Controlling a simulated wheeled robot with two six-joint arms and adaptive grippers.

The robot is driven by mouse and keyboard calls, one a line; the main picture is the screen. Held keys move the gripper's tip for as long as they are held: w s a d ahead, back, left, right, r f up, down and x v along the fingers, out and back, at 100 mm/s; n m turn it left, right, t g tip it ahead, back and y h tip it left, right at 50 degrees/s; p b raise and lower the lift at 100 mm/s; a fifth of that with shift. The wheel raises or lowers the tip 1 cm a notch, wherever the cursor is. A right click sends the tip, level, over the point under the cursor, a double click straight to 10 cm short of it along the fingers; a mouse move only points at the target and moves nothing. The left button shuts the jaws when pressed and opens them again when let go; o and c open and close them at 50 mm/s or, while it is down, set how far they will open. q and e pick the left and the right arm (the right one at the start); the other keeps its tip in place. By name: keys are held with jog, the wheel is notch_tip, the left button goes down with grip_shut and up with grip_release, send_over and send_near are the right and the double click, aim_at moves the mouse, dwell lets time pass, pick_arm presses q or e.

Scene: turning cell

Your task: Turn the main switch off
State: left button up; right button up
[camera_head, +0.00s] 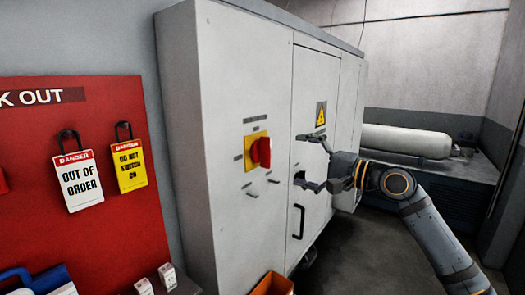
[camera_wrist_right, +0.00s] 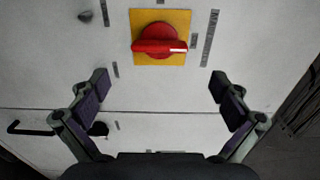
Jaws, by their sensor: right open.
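The main switch is a red rotary knob (camera_head: 262,152) on a yellow plate (camera_head: 249,160), mounted on the front of the grey cabinet (camera_head: 232,70). In the right wrist view, the knob (camera_wrist_right: 158,46) sits at top centre, its grip bar lying across the picture, beside a label starting "MAIN". My right gripper (camera_head: 305,162) is open and empty, to the right of the knob in the head view and apart from it. In the wrist view, its fingertips (camera_wrist_right: 159,82) are spread wide below the knob. My left gripper is not in view.
A red lockout board (camera_head: 110,215) with hanging tags (camera_head: 80,182) stands at left. The cabinet has a black door handle (camera_head: 298,222) and small levers (camera_head: 252,193) below the switch. An orange bin (camera_head: 272,284) is at the bottom. A white cylinder (camera_head: 405,141) lies behind my right arm.

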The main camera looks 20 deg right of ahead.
aim_at(270, 153)
jog(key=w+a+p, duration=0.1)
jog(key=w+a+r+p, duration=0.1)
jog(key=shift+w+p, duration=0.25)
jog(key=shift+p, duration=0.1)
jog(key=p+x, duration=0.1)
jog(key=x, duration=0.1)
jog(key=p+x, duration=0.1)
jog(key=x, duration=0.1)
jog(key=p+x, duration=0.1)
jog(key=x, duration=0.1)
jog(key=shift+f, duration=0.3)
jog(key=shift+w+a+f, duration=0.1)
jog(key=shift+w+a, duration=0.2)
jog(key=shift+w, duration=0.1)
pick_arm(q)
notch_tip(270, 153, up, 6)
pick_arm(e)
jog(key=shift+w+f, duration=0.1)
jog(key=shift+f, duration=0.05)
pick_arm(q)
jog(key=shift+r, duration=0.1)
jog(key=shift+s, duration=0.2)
pick_arm(e)
jog(key=c, duration=1)
